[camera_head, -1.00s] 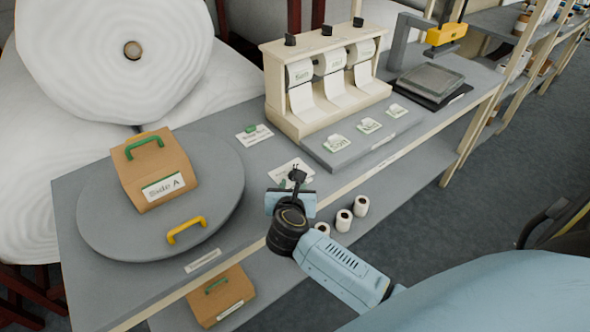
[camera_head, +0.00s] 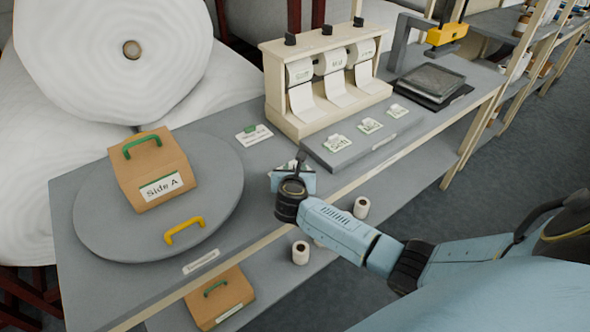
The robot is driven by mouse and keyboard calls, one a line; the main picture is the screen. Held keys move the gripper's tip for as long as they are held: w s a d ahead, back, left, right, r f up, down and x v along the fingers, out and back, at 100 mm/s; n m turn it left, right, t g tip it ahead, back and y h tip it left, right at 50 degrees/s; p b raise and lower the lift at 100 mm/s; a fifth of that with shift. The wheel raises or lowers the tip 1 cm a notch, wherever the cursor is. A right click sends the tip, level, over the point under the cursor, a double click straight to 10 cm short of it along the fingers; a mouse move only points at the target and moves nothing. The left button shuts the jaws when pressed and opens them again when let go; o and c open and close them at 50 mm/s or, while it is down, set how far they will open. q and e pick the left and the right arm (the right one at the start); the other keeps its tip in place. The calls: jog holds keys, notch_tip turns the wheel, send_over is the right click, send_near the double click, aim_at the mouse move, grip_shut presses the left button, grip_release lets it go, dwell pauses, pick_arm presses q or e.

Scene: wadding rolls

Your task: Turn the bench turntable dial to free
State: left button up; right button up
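The round grey turntable (camera_head: 92,222) lies on the left of the bench. It bears a brown box (camera_head: 155,170) marked "Side A" with a green handle, and a yellow handle (camera_head: 184,230) near its front edge. A small white plate with a green piece (camera_head: 252,132) sits just right of the turntable; it may be the dial, but its lettering is too small to read. My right gripper (camera_head: 300,163) is over the front of the bench, right of the turntable, and largely covers another white card. Its fingers are too small and covered to judge. My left gripper is not in view.
A cream dispenser (camera_head: 278,113) with paper rolls stands at the back, behind a raised grey panel (camera_head: 372,143) with several cards. A scale-like device (camera_head: 432,80) is farther right. Small white rolls (camera_head: 361,207) and a brown box (camera_head: 218,298) are on the lower shelf.

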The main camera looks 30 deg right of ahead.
grip_shut()
